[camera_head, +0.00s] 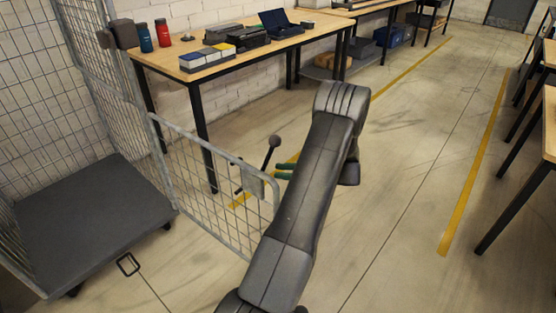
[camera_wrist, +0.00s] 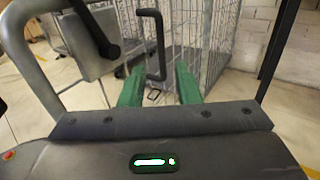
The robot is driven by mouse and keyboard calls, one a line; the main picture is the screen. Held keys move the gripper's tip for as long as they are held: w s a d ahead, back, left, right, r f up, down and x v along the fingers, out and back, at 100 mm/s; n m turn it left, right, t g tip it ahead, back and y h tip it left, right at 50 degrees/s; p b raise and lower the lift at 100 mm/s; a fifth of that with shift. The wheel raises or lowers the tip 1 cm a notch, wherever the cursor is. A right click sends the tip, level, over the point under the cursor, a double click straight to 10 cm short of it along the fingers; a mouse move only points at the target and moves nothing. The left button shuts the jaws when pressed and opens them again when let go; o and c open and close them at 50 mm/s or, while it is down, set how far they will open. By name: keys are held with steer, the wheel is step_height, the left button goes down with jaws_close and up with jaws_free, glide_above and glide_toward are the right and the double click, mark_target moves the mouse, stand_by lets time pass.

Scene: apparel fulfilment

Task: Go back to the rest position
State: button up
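My gripper (camera_wrist: 160,68) shows in the wrist view with its two green fingers apart and nothing held between them. In the head view, its green fingers (camera_head: 285,171) show to the left of my dark arm, close to the wire gate (camera_head: 215,168) of the roll cage. A black bracket-shaped handle (camera_wrist: 161,45) stands ahead of the fingertips in the wrist view. I cannot tell whether the fingers touch it. My arm reaches out over the floor and hides part of the gate's right end.
The roll cage has a bare dark base (camera_head: 90,215). A table (camera_head: 235,62) behind it holds two bottles, boxes and a dark case. A small black frame (camera_head: 128,264) lies near the cage. Tables line the right edge (camera_head: 535,150); the aisle between is clear.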

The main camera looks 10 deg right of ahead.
steer(key=b+x, duration=0.1)
steer(key=x, duration=1.2)
steer(key=shift+a, duration=0.4)
